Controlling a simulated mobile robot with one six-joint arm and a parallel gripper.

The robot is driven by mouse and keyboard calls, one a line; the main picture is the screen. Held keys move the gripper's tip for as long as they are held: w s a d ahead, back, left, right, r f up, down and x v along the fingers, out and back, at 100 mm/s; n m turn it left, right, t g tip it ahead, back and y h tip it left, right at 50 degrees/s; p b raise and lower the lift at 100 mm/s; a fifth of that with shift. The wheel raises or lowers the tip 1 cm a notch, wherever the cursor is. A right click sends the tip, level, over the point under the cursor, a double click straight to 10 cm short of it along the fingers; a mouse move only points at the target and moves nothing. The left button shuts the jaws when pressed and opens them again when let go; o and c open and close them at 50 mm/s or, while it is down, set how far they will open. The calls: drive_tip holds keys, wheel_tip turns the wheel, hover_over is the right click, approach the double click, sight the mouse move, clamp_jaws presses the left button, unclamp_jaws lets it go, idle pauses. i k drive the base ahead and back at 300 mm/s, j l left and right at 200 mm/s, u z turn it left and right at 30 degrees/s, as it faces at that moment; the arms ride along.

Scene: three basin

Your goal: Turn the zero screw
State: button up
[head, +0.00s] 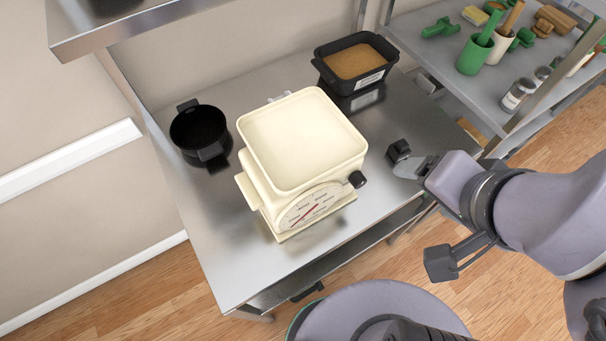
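A cream kitchen scale (303,140) stands on the steel table, with a square cream pan on top and a dial (311,207) with a red pointer on its front. A black knob (357,179), which appears to be the zero screw, sticks out from the scale's right side near the dial. My gripper (420,207) is to the right of the knob, apart from it. Its two black-tipped fingers are spread wide, with nothing visible between them. The upper finger is over the table's right part and the lower one is nearer the front.
A black round pan (199,131) stands left of the scale, and a black basin with brown contents (354,62) stands behind it. The steel table (229,257) is bare at front left. A side shelf (442,68) holds jars and green utensils. Another shelf (130,25) overhangs at upper left.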

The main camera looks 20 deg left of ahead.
sight(358, 180)
drive_tip(key=k+l+u, duration=0.45)
drive_tip(key=k+l, duration=0.2)
drive_tip(key=k, duration=0.15)
